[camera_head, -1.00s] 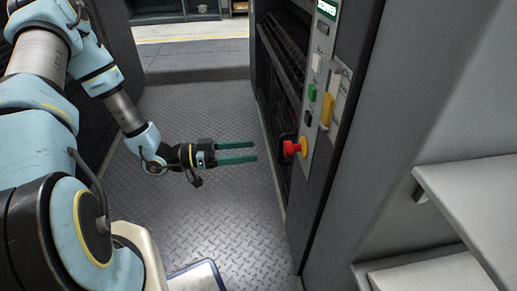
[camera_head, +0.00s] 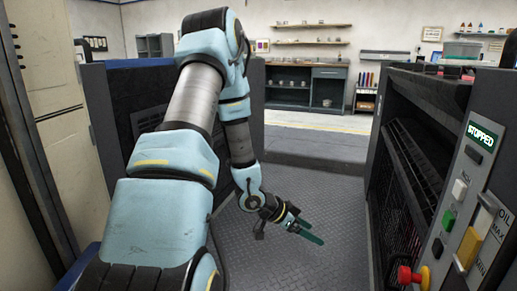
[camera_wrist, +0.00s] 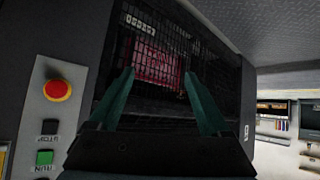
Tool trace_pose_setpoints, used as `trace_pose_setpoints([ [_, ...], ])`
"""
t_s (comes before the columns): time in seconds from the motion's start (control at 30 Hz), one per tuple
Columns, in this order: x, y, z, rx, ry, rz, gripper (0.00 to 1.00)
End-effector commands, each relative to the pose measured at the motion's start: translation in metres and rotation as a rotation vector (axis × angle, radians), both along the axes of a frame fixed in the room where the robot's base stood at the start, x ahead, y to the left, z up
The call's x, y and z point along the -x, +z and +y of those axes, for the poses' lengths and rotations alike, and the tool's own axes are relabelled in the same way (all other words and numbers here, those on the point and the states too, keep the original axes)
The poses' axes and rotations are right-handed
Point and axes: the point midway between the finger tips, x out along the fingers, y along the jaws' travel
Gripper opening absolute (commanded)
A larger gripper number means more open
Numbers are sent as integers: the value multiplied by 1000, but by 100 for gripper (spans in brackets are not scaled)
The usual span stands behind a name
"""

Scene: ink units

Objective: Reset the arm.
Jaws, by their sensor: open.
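My arm reaches forward and down from the left in the head view, bent at the elbow. My gripper (camera_head: 312,232) is at its end, over the metal floor, with green fingers pointing right and slightly down. In the wrist view my gripper (camera_wrist: 160,95) has its two fingers apart with nothing between them. It faces a dark mesh guard (camera_wrist: 150,60) with a red part behind it. A clear gap shows between the fingers and the machine's control panel in the head view.
The control panel on the right has a red emergency button (camera_head: 408,275), a green button (camera_head: 449,219) and a lit "STOPPED" display (camera_head: 480,135). Dark machine bodies flank the patterned floor (camera_head: 330,195). Shelves and a cabinet (camera_head: 305,85) stand at the back.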

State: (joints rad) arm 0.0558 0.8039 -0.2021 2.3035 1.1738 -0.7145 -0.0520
Motion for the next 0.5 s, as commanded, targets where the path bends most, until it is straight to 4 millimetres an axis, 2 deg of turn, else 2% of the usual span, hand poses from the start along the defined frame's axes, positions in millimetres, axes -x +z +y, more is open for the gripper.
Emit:
trace_pose_setpoints([
  [0.03, -16, 10, 23, -92, 90, -20, 81],
  [0.1, -32, 22, 57, -212, 227, -19, 81],
  [0.23, -38, 52, 123, -396, 490, 26, 81],
  [0.3, -29, 70, 155, -468, 627, 76, 81],
  [0.4, -7, 92, 188, -532, 795, 166, 81],
  [0.5, 19, 109, 208, -560, 925, 263, 81],
])
